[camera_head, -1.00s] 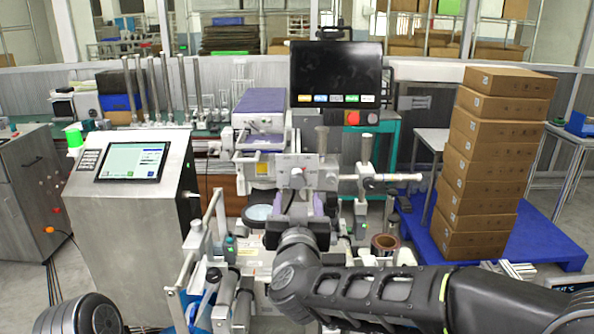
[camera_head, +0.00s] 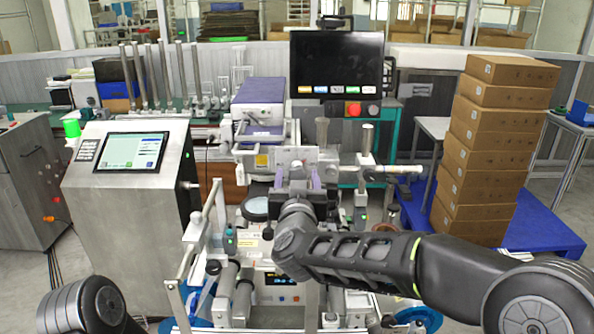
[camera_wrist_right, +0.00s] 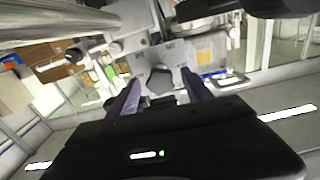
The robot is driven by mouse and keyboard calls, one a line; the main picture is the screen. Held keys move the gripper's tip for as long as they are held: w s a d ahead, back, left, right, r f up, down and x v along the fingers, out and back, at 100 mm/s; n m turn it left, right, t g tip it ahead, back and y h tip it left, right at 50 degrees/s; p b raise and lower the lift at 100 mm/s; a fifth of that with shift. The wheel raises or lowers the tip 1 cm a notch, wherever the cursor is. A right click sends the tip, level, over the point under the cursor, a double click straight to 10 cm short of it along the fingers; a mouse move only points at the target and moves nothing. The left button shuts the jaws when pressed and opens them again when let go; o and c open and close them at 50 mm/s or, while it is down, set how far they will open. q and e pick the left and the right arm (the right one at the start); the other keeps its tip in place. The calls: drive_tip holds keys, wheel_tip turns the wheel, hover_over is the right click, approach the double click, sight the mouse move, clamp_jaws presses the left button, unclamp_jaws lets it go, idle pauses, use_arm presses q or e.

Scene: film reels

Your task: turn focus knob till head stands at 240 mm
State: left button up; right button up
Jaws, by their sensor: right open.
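The focus knob (camera_wrist_right: 160,80), dark and lobed, sits on a pale plate (camera_wrist_right: 205,55) in the right wrist view. My right gripper (camera_wrist_right: 160,88) is open; its two purple fingers stand on either side of the knob, and I cannot tell if they touch it. In the head view the right gripper (camera_head: 297,178) is in front of the machine's upper plate (camera_head: 300,156) and hides the knob. A small blue-lit readout (camera_head: 283,280) sits low on the machine; its digits are too small to read. My left gripper is out of view.
A purple-topped unit (camera_head: 258,95) and a black monitor (camera_head: 336,62) stand behind the plate. A steel console with a screen (camera_head: 131,152) is at left. Stacked cartons (camera_head: 495,150) stand on a blue pallet (camera_head: 545,232) at right. A horizontal metal rod (camera_head: 395,169) juts right from the machine.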

drive_tip(key=shift+w, duration=1.05)
drive_tip(key=shift+c, duration=0.2)
clamp_jaws()
